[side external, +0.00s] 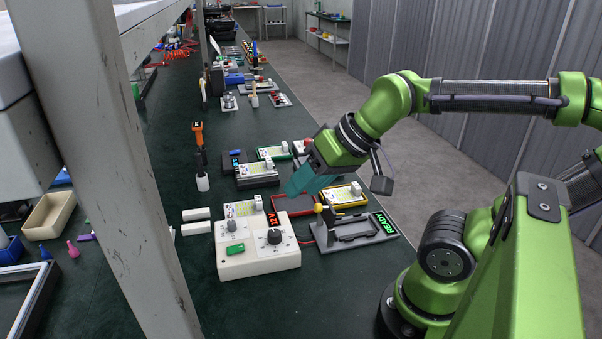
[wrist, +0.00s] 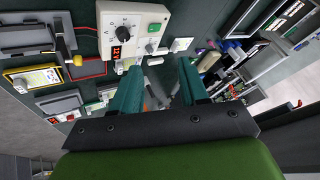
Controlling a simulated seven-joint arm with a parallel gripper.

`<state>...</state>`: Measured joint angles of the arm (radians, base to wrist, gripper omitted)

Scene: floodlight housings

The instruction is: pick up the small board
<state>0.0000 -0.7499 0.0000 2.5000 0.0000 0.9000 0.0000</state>
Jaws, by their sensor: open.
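Several small pale boards with a white block on each show in the side view; I cannot tell which is the small board of the task. One pale yellow board (side external: 243,208) stands behind the white control box. Another lies in a yellow frame (side external: 345,194), which also shows at the left of the wrist view (wrist: 34,77). Others lie in a grey housing (side external: 257,172) and a green frame (side external: 272,153). My gripper (side external: 297,190) has teal fingers and hangs above the bench, over the red frame's left side. In the wrist view the fingers (wrist: 158,78) are apart with nothing between them.
The white control box (side external: 258,258) with knobs stands in front, left of a grey fixture (side external: 355,232) with a yellow-knobbed lever and a READY display. A red frame (side external: 294,205) lies behind them. A grey post (side external: 118,160) crosses the left. The bench front is clear.

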